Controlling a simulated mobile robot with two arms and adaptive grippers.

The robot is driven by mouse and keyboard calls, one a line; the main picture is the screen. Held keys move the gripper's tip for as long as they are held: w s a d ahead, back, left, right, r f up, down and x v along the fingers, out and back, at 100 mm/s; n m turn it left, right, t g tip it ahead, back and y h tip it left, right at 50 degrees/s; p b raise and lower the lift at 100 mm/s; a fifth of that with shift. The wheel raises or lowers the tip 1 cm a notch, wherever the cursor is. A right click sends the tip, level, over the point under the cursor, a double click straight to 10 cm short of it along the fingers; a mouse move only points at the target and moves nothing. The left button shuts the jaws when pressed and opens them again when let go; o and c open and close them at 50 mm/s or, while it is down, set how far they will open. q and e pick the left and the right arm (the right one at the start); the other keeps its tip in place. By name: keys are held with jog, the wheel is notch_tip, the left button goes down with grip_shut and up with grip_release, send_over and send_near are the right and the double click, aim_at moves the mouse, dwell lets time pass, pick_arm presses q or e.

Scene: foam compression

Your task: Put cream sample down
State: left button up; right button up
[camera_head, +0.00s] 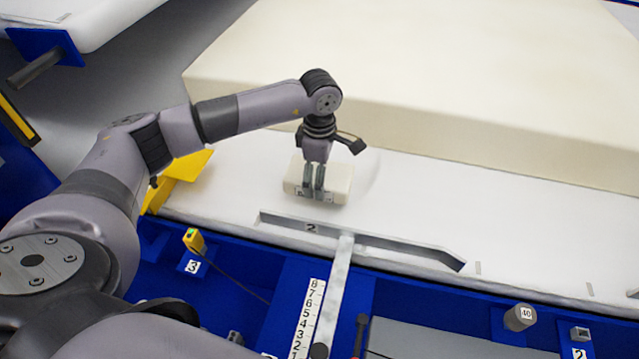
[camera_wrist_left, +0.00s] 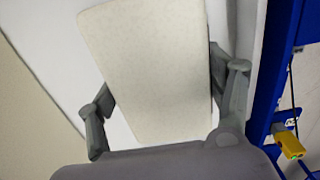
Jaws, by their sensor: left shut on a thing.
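The cream sample (camera_head: 338,181) is a small pale block at the white surface (camera_head: 420,195), near the grey slot. My left gripper (camera_head: 313,196) points down from above and is shut on it, with its fingers across the near side. In the left wrist view the cream sample (camera_wrist_left: 148,70) fills the middle, between the two fingers of the left gripper (camera_wrist_left: 165,105). I cannot tell whether the block's underside touches the white surface. My right gripper is not in view.
A large cream foam slab (camera_head: 430,70) lies behind. In front are a grey slot (camera_head: 360,240) marked 2, a number scale (camera_head: 308,318), a blue frame (camera_head: 250,265) and a yellow device (camera_head: 194,241). A yellow bracket (camera_head: 182,178) stands left. The white surface to the right is clear.

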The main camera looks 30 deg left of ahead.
pick_arm(q)
jog(key=shift+f, duration=2.1)
jog(key=o, duration=0.8)
notch_tip(320, 180, up, 12)
jog(key=shift+r+b, duration=0.2)
jog(key=shift+b, duration=0.25)
